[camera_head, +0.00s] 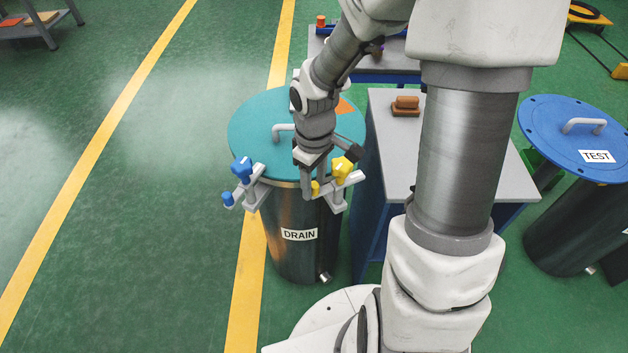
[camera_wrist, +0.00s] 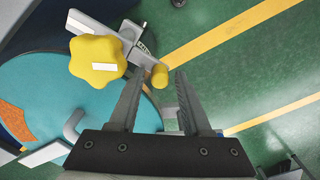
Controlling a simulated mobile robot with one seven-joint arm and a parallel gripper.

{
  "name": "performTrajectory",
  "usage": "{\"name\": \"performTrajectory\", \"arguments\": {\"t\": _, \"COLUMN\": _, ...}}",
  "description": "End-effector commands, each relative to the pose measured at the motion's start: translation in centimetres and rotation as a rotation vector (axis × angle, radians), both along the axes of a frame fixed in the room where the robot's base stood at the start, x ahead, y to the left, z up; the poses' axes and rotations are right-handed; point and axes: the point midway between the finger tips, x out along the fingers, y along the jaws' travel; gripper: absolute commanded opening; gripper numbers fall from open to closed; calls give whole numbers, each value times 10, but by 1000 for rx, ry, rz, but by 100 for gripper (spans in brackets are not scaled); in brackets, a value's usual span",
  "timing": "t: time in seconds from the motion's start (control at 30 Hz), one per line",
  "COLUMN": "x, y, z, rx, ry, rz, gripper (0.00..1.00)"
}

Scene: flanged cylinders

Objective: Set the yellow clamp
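The yellow clamp (camera_head: 343,167) sits on the front right rim of the teal lid (camera_head: 262,115) of the DRAIN cylinder (camera_head: 295,260). It has a grey body, a star-shaped yellow knob (camera_wrist: 97,58) and a small yellow end piece (camera_wrist: 160,76). My gripper (camera_head: 314,190) reaches down over the rim, just left of the star knob. In the wrist view its fingers (camera_wrist: 160,82) are apart, with the yellow end piece between their tips, nearer the left finger. Contact with it cannot be told. My gripper partly hides the clamp in the head view.
A blue clamp (camera_head: 242,170) sits on the same rim to the left. The lid has a grey handle (camera_head: 283,131). A grey-topped table (camera_head: 390,150) with brown blocks (camera_head: 405,106) stands close on the right. A TEST cylinder (camera_head: 560,115) is farther right.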

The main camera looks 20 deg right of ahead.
Motion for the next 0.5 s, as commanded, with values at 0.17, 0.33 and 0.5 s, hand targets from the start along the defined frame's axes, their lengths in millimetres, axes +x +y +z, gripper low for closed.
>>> {"name": "performTrajectory", "arguments": {"t": 0.17, "x": 0, "y": 0, "z": 0, "rx": 0, "ry": 0, "rz": 0, "gripper": 14}}
{"name": "performTrajectory", "arguments": {"t": 0.33, "x": 0, "y": 0, "z": 0, "rx": 0, "ry": 0, "rz": 0, "gripper": 0}}
{"name": "performTrajectory", "arguments": {"t": 0.5, "x": 0, "y": 0, "z": 0, "rx": 0, "ry": 0, "rz": 0, "gripper": 0}}
